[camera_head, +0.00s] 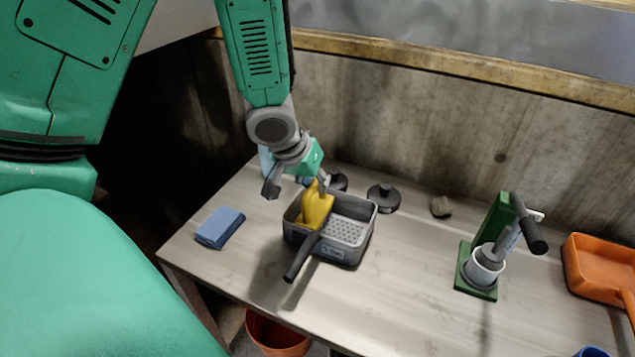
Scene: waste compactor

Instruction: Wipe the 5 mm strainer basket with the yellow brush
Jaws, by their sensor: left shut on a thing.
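The strainer basket (364,252) is a grey box with a perforated plate inside and a label on its front wall. It stands on the table with a black handle (300,259) sticking out toward the front left. The yellow brush (315,207) is upright in the left part of the basket. My left gripper (302,187) is above the basket's back left and is shut on the brush's upper part. The brush's lower end is hidden by the basket, so contact with the perforated plate cannot be told. My right gripper is not in view.
Black round weights (383,199) and a stone (441,207) are behind. A green press (490,250) and an orange dustpan (598,272) stand right. Clear table lies between basket and press. A concrete wall bounds the back.

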